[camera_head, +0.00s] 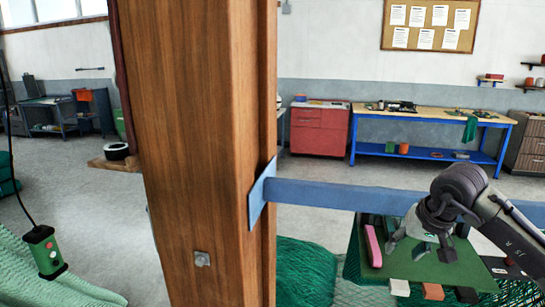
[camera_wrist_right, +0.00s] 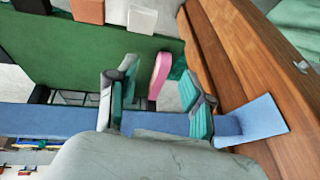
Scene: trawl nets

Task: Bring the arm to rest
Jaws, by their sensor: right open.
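My right arm comes in from the right in the head view. Its gripper (camera_head: 420,247) hangs over a green-topped surface (camera_head: 385,268), fingers apart and nothing between them. In the right wrist view the gripper (camera_wrist_right: 157,98) shows two teal-padded fingers spread apart. A pink object (camera_wrist_right: 159,74) shows in the gap beyond them; it also lies at the left of the green surface in the head view (camera_head: 373,246). I cannot tell how far the fingers are from it. My left gripper is in neither view.
A thick wooden post (camera_head: 205,150) stands close in front. A blue beam (camera_head: 340,195) runs from it to the right, next to my right arm. White (camera_head: 400,287), orange (camera_head: 432,291) and dark (camera_head: 467,295) blocks line the green surface's near edge. A control pendant (camera_head: 43,250) hangs at left.

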